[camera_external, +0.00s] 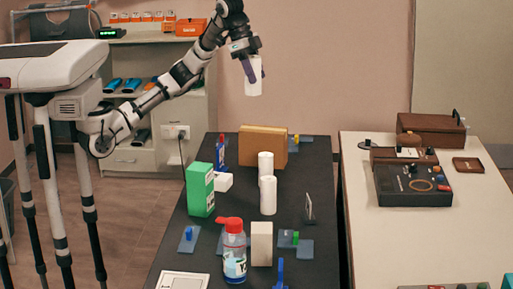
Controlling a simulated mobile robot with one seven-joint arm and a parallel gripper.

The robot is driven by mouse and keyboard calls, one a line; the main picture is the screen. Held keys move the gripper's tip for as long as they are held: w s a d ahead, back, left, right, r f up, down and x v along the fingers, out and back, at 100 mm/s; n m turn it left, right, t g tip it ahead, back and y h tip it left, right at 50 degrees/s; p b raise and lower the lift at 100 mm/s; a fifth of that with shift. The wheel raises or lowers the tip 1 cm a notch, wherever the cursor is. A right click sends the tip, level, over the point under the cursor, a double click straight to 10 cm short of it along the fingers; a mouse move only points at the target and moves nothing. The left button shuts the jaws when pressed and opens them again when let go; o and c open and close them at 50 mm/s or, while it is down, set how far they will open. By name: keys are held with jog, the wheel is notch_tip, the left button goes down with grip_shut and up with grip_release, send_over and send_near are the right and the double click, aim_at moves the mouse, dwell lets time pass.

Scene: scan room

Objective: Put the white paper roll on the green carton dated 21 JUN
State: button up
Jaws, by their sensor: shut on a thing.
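My gripper (250,72) is shut on a white paper roll (254,88), held upright in the air well above the far end of the dark table. The green carton (199,195) stands upright on the left side of the dark table, below and left of my gripper. White marks show on its side, but any date is too small to read. Its top is bare. Two more white rolls, a far one (265,163) and a near one (268,196), stand one behind the other at the table's middle.
A brown box (262,146) and a blue bottle (220,153) stand at the dark table's far end. A small white box (223,182) lies beside the green carton. A red-capped bottle (234,258) and a cream box (261,243) stand nearer. A pale table (400,235) is at right.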

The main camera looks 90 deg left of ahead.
jog(key=s+d+m, duration=0.2)
jog(key=s+d, duration=0.2)
jog(key=s, duration=0.4)
jog(key=h+b, duration=0.1)
jog(key=b, duration=0.2)
send_over(201, 167)
jog(key=shift+m, duration=0.4)
jog(key=shift+s+a+f, duration=0.1)
jog(key=shift+f, duration=9.9)
jog(key=shift+f, duration=0.2)
jog(key=o, duration=1)
jog(key=shift+r, duration=0.1)
